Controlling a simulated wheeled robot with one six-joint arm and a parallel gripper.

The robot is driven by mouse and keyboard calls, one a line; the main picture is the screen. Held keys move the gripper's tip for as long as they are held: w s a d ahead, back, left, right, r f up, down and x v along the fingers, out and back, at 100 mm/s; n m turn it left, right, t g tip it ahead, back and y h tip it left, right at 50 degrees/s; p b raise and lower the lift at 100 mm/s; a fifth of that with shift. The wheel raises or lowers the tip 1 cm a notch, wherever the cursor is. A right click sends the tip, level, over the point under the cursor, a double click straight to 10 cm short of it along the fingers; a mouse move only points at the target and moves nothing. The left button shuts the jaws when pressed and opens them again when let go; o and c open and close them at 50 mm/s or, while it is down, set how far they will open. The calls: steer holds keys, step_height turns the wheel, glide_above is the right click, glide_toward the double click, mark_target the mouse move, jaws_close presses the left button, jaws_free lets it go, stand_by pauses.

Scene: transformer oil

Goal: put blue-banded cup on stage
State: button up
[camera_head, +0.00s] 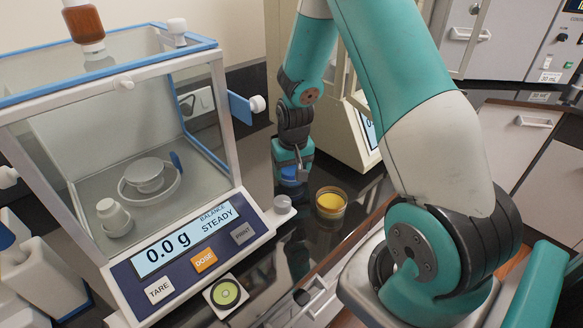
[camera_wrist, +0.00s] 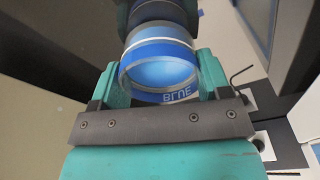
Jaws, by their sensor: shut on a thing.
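My gripper (camera_head: 292,165) is shut on the blue-banded cup (camera_wrist: 160,62), above the dark bench to the right of the balance. In the wrist view the cup sits between the teal fingers, its open mouth facing the camera and the word BLUE on its band. In the head view only a little of its blue shows, the rest hidden by the gripper. No thing is labelled stage. A round pan (camera_head: 145,174) is inside the glass balance case, and a green disc on a white square (camera_head: 226,293) lies in front of the balance.
The balance (camera_head: 190,250) reads 0.0 g, with a blue-handled side panel on its right. A small white container (camera_head: 112,216) stands inside its case. A dish of yellow liquid (camera_head: 331,201) is on the bench right of the gripper. White bottles stand at the lower left.

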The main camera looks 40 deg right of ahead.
steer(key=shift+f, duration=0.2)
steer(key=o, duration=1)
steer(key=shift+r, duration=0.1)
steer(key=shift+o, duration=0.2)
